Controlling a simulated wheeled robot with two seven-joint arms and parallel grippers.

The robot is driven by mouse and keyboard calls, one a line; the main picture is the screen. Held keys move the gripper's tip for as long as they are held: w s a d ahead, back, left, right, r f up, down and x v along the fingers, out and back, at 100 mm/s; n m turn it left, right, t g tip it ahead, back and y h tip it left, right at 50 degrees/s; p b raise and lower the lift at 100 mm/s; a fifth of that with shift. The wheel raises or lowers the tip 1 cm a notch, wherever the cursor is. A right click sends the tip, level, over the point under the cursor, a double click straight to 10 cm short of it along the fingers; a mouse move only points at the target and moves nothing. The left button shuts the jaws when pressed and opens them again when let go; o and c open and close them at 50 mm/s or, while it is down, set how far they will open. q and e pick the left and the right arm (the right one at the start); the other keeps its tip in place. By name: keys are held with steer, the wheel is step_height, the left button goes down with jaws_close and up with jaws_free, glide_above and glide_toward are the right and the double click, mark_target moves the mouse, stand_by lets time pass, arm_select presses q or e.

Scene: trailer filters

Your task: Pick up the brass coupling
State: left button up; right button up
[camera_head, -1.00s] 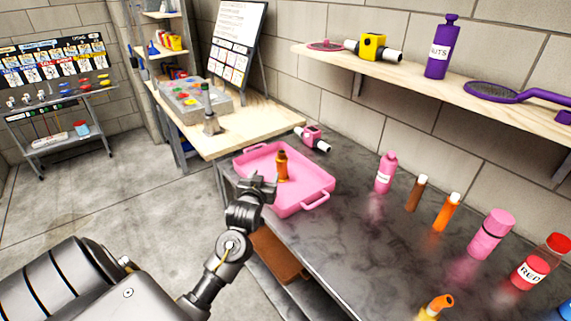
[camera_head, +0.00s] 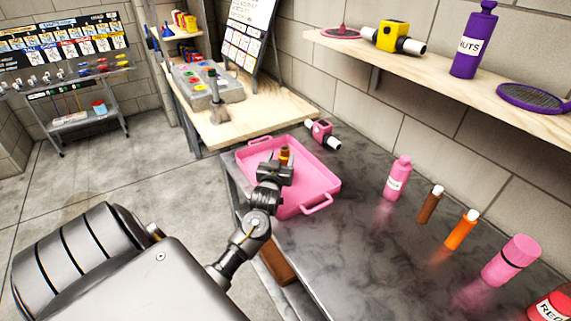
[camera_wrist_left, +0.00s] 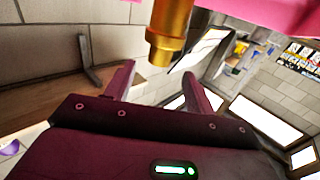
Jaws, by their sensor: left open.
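The brass coupling (camera_head: 284,154) stands in the pink tray (camera_head: 319,187) on the dark counter. My left gripper (camera_head: 275,172) is over the tray, and its body hides the lower part of the coupling. In the left wrist view the coupling (camera_wrist_left: 168,35) appears golden, just beyond the fingertips and roughly in line with the gap between them. The left gripper (camera_wrist_left: 160,75) is open and empty there, with its two dark red fingers apart. I cannot tell whether a finger touches the coupling. The right gripper is not in view.
A pink and black filter (camera_head: 321,132) lies behind the tray. A pink bottle (camera_head: 397,178), a brown bottle (camera_head: 430,204) and an orange bottle (camera_head: 461,229) stand to the right. A wooden shelf (camera_head: 440,75) hangs above.

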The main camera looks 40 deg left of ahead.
mark_target(286, 149)
arm_select(q)
steer(key=shift+w+a+f, duration=0.2)
steer(key=shift+w+f, duration=0.3)
steer(key=shift+f, duration=0.15)
steer(key=shift+w+a, duration=0.1)
steer(key=shift+w, duration=0.1)
steer(key=shift+w+a, duration=0.25)
steer(key=shift+w, duration=0.15)
steer(key=p+x, duration=0.1)
steer(key=x, duration=0.4)
steer(key=shift+f, duration=0.1)
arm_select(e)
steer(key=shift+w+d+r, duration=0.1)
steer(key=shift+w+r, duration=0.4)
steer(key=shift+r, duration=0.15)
arm_select(q)
steer(key=shift+c, duration=0.2)
jaws_close()
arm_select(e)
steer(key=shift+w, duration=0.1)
